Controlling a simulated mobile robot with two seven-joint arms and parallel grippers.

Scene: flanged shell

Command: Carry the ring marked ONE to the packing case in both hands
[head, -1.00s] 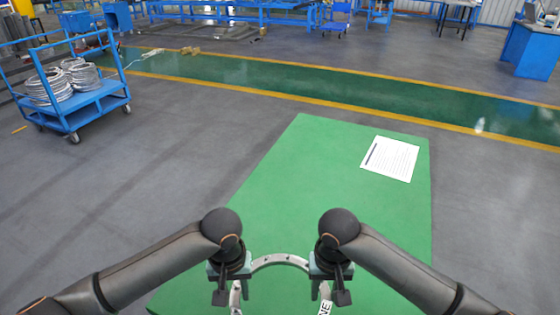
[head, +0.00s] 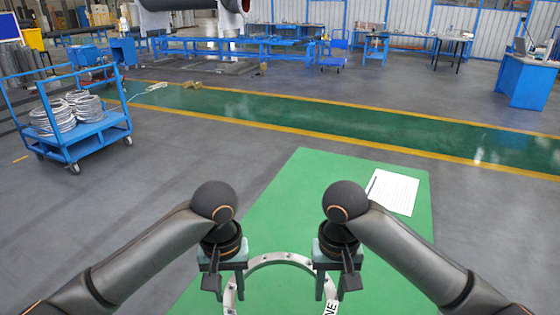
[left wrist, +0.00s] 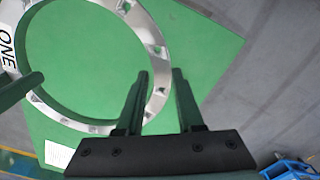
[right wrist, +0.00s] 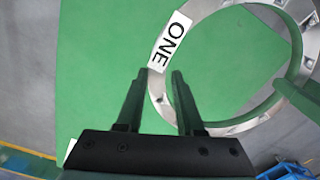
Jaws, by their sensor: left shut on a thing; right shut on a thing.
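The ring (head: 280,258) is a bright metal flange with holes around its face. Its white label reads ONE in the right wrist view (right wrist: 170,42) and is partly cut off in the head view. My left gripper (head: 229,290) is shut on the ring's left side, with a finger on each side of the rim in the left wrist view (left wrist: 158,85). My right gripper (head: 333,288) is shut on the right side, near the label. The ring is over the green table (head: 285,205) and seems raised above it. Its near part is below the head view. I see no packing case.
A white printed sheet (head: 393,192) lies at the table's far right. A blue trolley with wire coils (head: 85,133) stands on the floor at left. A yellow-edged green lane (head: 330,112) crosses beyond the table, with blue benches behind. The grey floor beside the table is clear.

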